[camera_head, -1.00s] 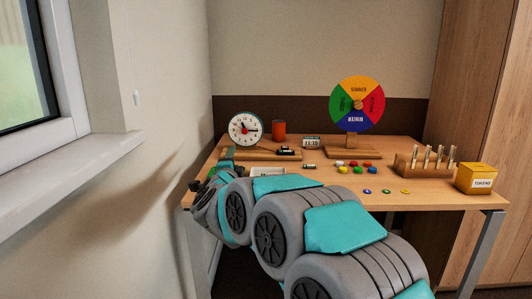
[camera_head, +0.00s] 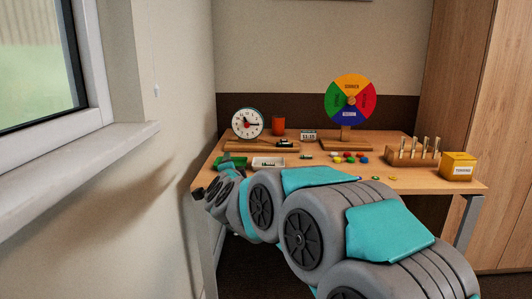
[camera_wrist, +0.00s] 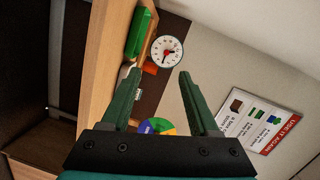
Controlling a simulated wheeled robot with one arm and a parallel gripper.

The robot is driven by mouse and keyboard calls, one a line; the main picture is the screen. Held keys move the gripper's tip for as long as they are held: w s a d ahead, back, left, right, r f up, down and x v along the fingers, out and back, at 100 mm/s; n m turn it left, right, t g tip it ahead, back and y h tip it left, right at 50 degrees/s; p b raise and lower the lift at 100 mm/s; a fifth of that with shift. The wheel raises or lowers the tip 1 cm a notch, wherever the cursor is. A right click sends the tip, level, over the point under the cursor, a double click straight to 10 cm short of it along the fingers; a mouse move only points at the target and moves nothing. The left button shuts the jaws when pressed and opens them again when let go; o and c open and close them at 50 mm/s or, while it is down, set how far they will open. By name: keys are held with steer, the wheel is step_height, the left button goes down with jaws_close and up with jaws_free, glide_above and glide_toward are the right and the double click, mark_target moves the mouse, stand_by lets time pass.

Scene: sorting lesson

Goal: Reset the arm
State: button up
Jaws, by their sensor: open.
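My arm reaches from the lower right toward the left edge of the desk (camera_head: 420,182). In the wrist view my gripper (camera_wrist: 160,76) shows two green fingers spread apart with nothing between them. In the head view my gripper (camera_head: 198,191) is small and dark at the desk's left front corner, partly hidden by my arm links. The wrist picture is tilted, with the desk edge on its left and the wall on its right.
The desk bears a clock (camera_head: 247,123), an orange cup (camera_head: 278,125), a season wheel (camera_head: 350,98), a green tray (camera_head: 233,161), a white tray (camera_head: 268,162), colored pieces, a peg rack (camera_head: 412,156) and a yellow box (camera_head: 458,166). A window sill (camera_head: 80,150) and wall stand close on the left. A poster (camera_wrist: 262,125) hangs on the wall.

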steer(key=s+d+f+n+g, duration=0.4)
steer(key=s+d+f+g, duration=0.2)
steer(key=s, duration=1.2)
steer(key=s+d+f+n+g+h, duration=0.1)
steer(key=s+d+f+n+g, duration=0.4)
steer(key=s+d, duration=0.6)
steer(key=s+d+f+n+g+h, duration=0.1)
steer(key=s+d+f+n+g, duration=0.3)
steer(key=s, duration=2.1)
steer(key=d+f+g, duration=0.3)
steer(key=d+f, duration=0.1)
steer(key=shift+d+f+n, duration=0.15)
steer(key=shift+f+n, duration=0.05)
steer(key=shift+n, duration=0.2)
